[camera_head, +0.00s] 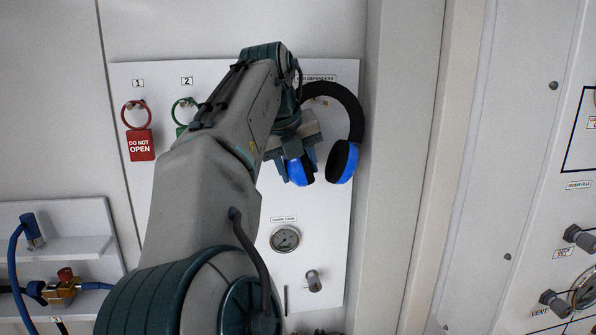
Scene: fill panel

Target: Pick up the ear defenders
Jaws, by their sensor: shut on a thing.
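The ear defenders (356,115) have a black headband and blue cups with black pads. They are at the upper right of the white panel, by the label for ear defenders. The right cup (341,162) shows clearly and hangs free. My gripper (301,165) is at the left cup (299,172), shut on it, and hides part of it along with the left side of the headband. A hook or peg shows under the top of the headband; I cannot tell whether the band rests on it.
The white panel (331,225) also carries a red "DO NOT OPEN" tag (141,145), a green ring (184,108), a round gauge (285,239) and a small knob (313,281). A shelf with blue hoses (60,247) is at the lower left. A wall edge stands close right of the panel.

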